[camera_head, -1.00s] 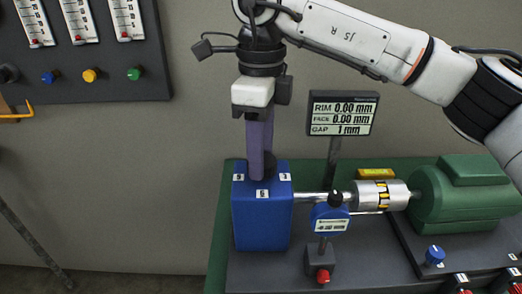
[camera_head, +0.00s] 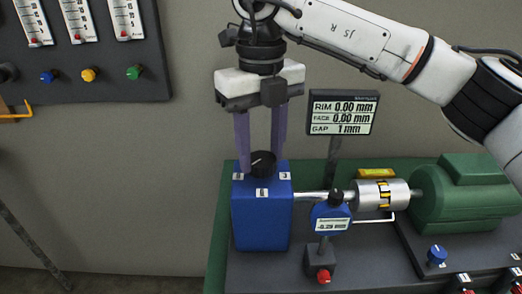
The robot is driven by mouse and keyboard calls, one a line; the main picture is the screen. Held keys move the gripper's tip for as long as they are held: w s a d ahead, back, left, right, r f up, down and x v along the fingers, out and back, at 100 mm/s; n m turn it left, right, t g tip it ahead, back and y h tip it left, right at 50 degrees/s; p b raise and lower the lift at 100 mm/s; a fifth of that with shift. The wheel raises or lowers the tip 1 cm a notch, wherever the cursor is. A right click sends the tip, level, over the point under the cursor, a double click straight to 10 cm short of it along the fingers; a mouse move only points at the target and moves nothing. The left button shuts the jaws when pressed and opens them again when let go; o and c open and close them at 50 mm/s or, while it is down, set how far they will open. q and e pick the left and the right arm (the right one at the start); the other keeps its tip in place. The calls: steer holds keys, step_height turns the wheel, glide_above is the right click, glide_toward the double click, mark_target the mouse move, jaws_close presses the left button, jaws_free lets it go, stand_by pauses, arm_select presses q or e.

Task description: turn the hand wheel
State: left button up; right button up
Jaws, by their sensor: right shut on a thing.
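The hand wheel (camera_head: 263,163) is a small black knob with a light mark on top of the blue box (camera_head: 262,222), at the left of the bench. My right gripper (camera_head: 260,163) points down from above, with one purple finger on each side of the knob, and is shut on it. Small white number labels (camera_head: 262,193) sit around the knob on the box top. My left gripper is not in view.
A shaft joins the blue box to a silver coupling (camera_head: 370,194) and green motor (camera_head: 462,195). A blue dial gauge (camera_head: 330,220) stands in front of the shaft. A readout screen (camera_head: 342,112) stands behind. A panel with coloured knobs (camera_head: 85,50) hangs at upper left.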

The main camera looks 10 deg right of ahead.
mark_target(262, 158)
steer(key=m, duration=0.4)
steer(key=shift+m+b, duration=0.3)
steer(key=shift+b, duration=0.05)
steer(key=shift+d+m+b, duration=0.1)
steer(key=shift+m+b, duration=0.2)
steer(key=shift+m, duration=1.7)
steer(key=o, duration=1.1)
steer(key=shift+r, duration=0.1)
step_height(262, 158, up, 10)
steer(key=shift+r+p, duration=0.1)
steer(key=shift+p, duration=0.45)
